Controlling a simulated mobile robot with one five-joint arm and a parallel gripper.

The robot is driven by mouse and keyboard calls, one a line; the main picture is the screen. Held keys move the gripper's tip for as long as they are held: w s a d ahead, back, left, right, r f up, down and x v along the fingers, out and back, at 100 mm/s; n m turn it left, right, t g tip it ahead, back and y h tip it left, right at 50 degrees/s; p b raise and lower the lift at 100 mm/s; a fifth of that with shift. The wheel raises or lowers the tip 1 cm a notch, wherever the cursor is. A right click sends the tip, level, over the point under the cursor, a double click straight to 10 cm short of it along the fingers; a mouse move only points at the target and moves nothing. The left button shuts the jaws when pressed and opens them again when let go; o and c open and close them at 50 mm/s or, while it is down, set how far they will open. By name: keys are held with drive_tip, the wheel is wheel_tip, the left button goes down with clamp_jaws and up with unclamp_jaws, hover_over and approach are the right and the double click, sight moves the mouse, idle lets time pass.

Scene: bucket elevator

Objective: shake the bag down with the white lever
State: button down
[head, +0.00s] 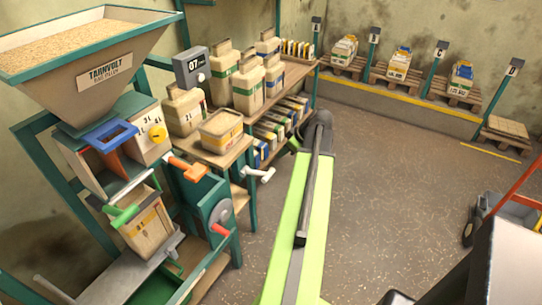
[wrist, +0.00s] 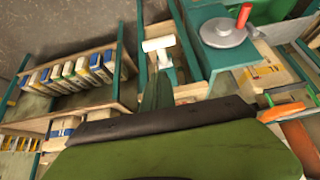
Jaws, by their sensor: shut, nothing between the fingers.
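The white lever (head: 258,174) sticks out at the right side of the teal bagging stand (head: 192,198), with its grip level. It also shows in the wrist view (wrist: 158,44), upper middle, just beyond my gripper. The tan bag (head: 146,228) stands upright under the filler spout, with a green-handled clamp bar (head: 126,212) across its top. My gripper (wrist: 155,118) is shut and empty, and is apart from the lever. In the head view its tip is mostly hidden behind my arm, to the right of the lever.
An orange lever (head: 185,168) and a red-knobbed crank (head: 220,229) sit on the stand near the white lever. A shelf (head: 288,87) with filled bags stands behind. Pallets (head: 395,76) line the back wall.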

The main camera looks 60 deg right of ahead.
drive_tip(key=shift+w+a+r, duration=0.25)
drive_tip(key=shift+w+r, duration=0.05)
drive_tip(key=shift+r, duration=0.1)
drive_tip(key=b, duration=0.9)
hover_over(271, 175)
drive_tip(key=f, duration=0.9)
drive_tip(key=shift+w+a+f, duration=0.1)
drive_tip(key=shift+w+f, duration=0.05)
drive_tip(key=shift+w, duration=0.25)
drive_tip(key=f+b, duration=0.2)
drive_tip(key=b, duration=0.1)
drive_tip(key=shift+s+f, duration=0.3)
drive_tip(key=shift+f, duration=0.1)
drive_tip(key=shift+s+f, duration=0.1)
drive_tip(key=shift+f, duration=0.1)
drive_tip(key=shift+r, duration=0.1)
